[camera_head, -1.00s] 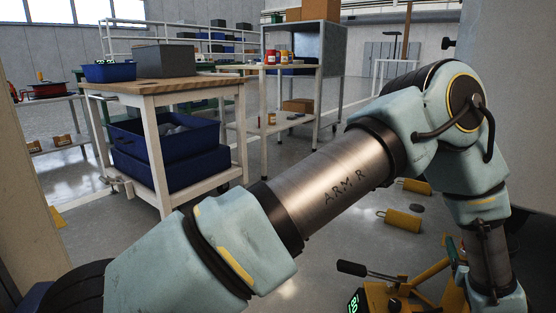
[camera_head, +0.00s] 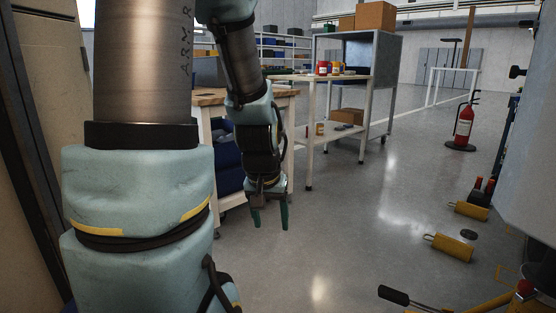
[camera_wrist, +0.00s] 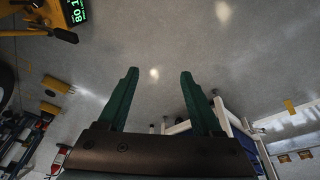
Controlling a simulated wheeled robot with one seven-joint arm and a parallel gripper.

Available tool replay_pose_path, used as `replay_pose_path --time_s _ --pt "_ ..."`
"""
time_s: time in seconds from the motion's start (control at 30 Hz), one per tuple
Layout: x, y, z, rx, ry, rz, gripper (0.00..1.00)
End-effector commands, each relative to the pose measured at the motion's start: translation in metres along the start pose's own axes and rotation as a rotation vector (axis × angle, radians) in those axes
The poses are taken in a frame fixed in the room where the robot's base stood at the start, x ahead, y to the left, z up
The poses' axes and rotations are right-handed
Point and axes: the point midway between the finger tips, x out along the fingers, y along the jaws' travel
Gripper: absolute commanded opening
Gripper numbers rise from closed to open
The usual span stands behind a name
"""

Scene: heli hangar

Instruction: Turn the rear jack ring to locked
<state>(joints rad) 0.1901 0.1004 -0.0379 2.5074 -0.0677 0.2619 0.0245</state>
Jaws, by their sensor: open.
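A yellow jack (camera_head: 490,304) shows only in part at the lower right corner of the head view, with a black-gripped handle (camera_head: 394,295) and a small red part (camera_head: 525,287). In the wrist view, yellow jack-like parts (camera_wrist: 30,16) and a green digital display (camera_wrist: 66,34) are at the upper left. I cannot make out the rear jack ring in either view. My gripper (camera_head: 270,226) hangs fingers down in front of the workbench, well left of the jack. Its two green fingers (camera_wrist: 158,72) are apart with nothing between them.
A wooden-topped workbench (camera_head: 212,97) stands behind my arm. A shelf unit (camera_head: 357,52) with boxes is farther back. Yellow cylinders (camera_head: 449,247) lie on the floor at the right, and a red fire extinguisher (camera_head: 465,124) stands beyond. The middle floor is clear.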

Motion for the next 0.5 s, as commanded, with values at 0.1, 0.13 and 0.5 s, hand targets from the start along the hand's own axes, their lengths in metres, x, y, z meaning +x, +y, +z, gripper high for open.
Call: replay_pose_path --time_s 0.1,0.13,0.5 --pt "-0.023 -0.037 0.040 -0.076 -0.100 -0.040 0.67" --pt "-0.028 -0.044 0.050 -0.095 -0.128 -0.050 0.67" --pt "-0.124 -0.038 0.022 -0.087 -0.132 -0.047 0.67"
